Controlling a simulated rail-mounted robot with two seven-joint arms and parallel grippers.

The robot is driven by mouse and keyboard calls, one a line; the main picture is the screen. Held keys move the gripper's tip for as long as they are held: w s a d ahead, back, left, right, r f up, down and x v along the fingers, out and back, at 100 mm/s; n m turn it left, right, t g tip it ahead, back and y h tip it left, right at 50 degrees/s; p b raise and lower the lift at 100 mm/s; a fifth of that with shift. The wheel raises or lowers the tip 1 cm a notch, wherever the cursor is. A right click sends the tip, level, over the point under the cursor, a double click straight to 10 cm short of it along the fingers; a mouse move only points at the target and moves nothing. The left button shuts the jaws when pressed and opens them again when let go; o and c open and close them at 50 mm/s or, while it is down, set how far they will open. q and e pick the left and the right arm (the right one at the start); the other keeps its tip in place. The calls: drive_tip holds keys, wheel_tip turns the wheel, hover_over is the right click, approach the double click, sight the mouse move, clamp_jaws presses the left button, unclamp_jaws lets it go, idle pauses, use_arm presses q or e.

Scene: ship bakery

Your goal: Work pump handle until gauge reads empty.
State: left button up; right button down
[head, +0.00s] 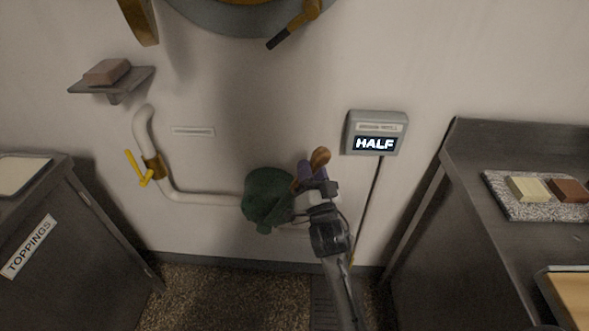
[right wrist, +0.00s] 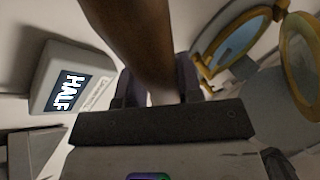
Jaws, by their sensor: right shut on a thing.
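The gauge (head: 376,133) is a grey box on the wall, and its screen reads HALF. It also shows in the right wrist view (right wrist: 68,82). The green pump (head: 268,200) sits low on the wall, joined to a white pipe. The brown pump handle (head: 320,157) rises beside the pump's right side. My right gripper (head: 310,172) is shut on the handle, with purple fingers around it. In the right wrist view the handle (right wrist: 132,40) runs up between the fingers. My left gripper is not in view.
A yellow valve lever (head: 139,168) is on the white pipe (head: 205,198). A toppings cabinet (head: 75,250) stands at left. A metal counter (head: 470,170) with a speckled board (head: 535,212) stands at right. A small wall shelf (head: 128,82) holds a brown block.

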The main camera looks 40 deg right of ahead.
drive_tip(key=shift+s+d+f+m, duration=0.3)
drive_tip(key=shift+s+f+m, duration=0.05)
drive_tip(key=shift+s+m, duration=0.05)
drive_tip(key=shift+d, duration=0.1)
drive_tip(key=shift+f, duration=0.15)
drive_tip(key=c, duration=1.1)
unclamp_jaws()
drive_tip(key=shift+c, duration=0.2)
drive_tip(key=o, duration=0.4)
drive_tip(key=shift+s+d, duration=0.15)
drive_tip(key=shift+s, duration=0.05)
drive_tip(key=shift+c, duration=0.2)
drive_tip(key=shift+w, duration=0.1)
